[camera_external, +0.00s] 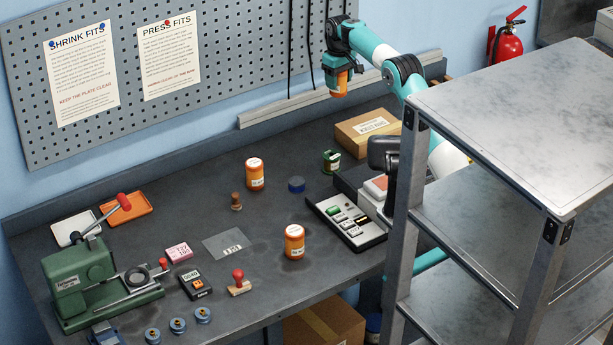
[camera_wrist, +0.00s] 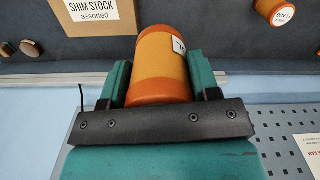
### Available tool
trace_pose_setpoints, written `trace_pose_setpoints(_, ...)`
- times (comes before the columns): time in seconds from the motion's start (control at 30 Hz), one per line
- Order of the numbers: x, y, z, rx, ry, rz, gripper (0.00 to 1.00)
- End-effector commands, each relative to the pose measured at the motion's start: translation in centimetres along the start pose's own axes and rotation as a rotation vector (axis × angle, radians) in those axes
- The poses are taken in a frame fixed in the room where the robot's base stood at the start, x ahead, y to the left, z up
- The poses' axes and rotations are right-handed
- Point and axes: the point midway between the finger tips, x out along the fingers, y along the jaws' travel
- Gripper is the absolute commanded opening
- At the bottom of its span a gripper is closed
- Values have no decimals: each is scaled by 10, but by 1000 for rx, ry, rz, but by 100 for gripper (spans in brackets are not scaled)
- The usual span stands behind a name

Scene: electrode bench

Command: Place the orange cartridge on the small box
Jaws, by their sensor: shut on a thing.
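My gripper (camera_external: 338,68) is shut on an orange cartridge (camera_external: 340,88) and holds it in the air above the back of the bench. In the wrist view the cartridge (camera_wrist: 158,68) sits upright between the two teal fingers, with part of a white label showing. The small box (camera_external: 362,138) is a brown cardboard box on the bench, below and to the right of the held cartridge. In the wrist view the box (camera_wrist: 98,12) reads "SHIM STOCK assorted" and lies apart from the cartridge.
Two other orange cartridges stand on the bench, one farther back (camera_external: 255,174) and one near the front (camera_external: 294,243). A green canister (camera_external: 331,161) and a keypad panel (camera_external: 345,222) are near the box. A grey shelf rack (camera_external: 520,120) stands at the right.

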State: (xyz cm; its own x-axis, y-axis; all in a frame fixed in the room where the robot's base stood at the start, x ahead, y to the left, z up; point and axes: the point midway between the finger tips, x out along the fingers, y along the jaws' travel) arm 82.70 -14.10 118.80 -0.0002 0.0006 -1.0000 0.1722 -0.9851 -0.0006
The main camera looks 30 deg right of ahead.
Motion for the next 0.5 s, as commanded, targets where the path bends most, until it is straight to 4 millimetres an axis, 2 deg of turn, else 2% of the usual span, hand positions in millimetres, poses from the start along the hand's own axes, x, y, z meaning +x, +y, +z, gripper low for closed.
trace_pose_setpoints(0.03, -4, 25, 2, 75, 1, 0, 26)
trace_pose_setpoints(0.1, -7, 51, 5, 163, 2, 0, 26)
trace_pose_setpoints(0.2, -9, 77, 10, 257, 1, 0, 26)
trace_pose_setpoints(0.37, -6, 97, 16, 325, -1, 0, 26)
trace_pose_setpoints(0.5, 21, 98, 17, 333, -5, -1, 26)
